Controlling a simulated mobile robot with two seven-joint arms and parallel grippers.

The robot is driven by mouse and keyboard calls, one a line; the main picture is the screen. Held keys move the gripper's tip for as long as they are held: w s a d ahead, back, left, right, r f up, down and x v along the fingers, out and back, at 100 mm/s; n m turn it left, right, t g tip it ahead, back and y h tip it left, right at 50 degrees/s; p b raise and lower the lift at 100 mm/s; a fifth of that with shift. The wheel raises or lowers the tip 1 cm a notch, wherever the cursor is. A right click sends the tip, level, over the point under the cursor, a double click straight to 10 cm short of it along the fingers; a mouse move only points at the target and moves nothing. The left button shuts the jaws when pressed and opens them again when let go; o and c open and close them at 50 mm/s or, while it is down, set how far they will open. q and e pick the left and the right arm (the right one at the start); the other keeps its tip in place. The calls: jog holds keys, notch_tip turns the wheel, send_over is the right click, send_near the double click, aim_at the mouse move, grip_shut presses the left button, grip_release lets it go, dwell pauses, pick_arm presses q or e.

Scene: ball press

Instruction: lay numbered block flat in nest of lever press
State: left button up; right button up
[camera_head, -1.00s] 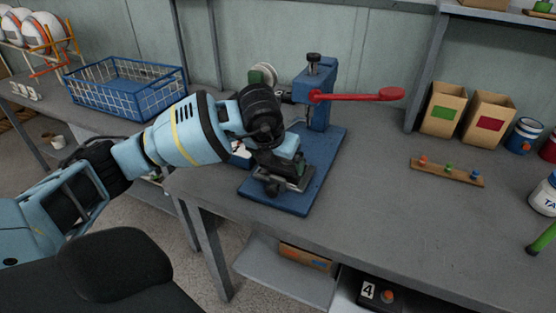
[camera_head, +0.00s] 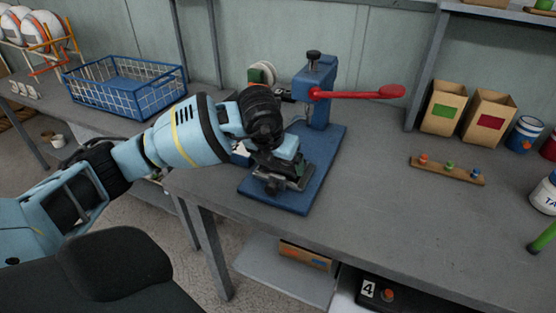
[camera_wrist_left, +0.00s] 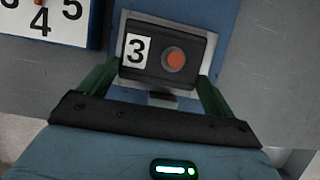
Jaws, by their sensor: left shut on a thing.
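The numbered block (camera_wrist_left: 150,68) is dark, with a white "3" label and an orange round button, and its face is up in the left wrist view. It lies within the outline of the silver nest (camera_wrist_left: 190,23); whether it is fully seated I cannot tell. My left gripper (camera_wrist_left: 160,72) is shut on the block, one green finger at each side. In the head view the left gripper (camera_head: 280,170) is over the front of the lever press's blue base (camera_head: 322,160) and hides most of the block. The press has a blue column (camera_head: 319,95) and a red lever (camera_head: 360,95) pointing right. My right gripper is out of view.
A white number panel (camera_wrist_left: 45,22) lies left of the nest. A blue wire basket (camera_head: 128,88) stands on the left. Two cardboard boxes (camera_head: 443,108), a blue can (camera_head: 524,136) and a wooden strip with buttons (camera_head: 447,171) are on the right.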

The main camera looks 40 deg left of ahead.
pick_arm(q)
jog(key=shift+f, duration=0.45)
jog(key=o, duration=0.7)
jog(key=shift+o, duration=0.2)
jog(key=shift+s+f, duration=0.1)
jog(key=v, duration=0.8)
jog(key=shift+d, duration=0.1)
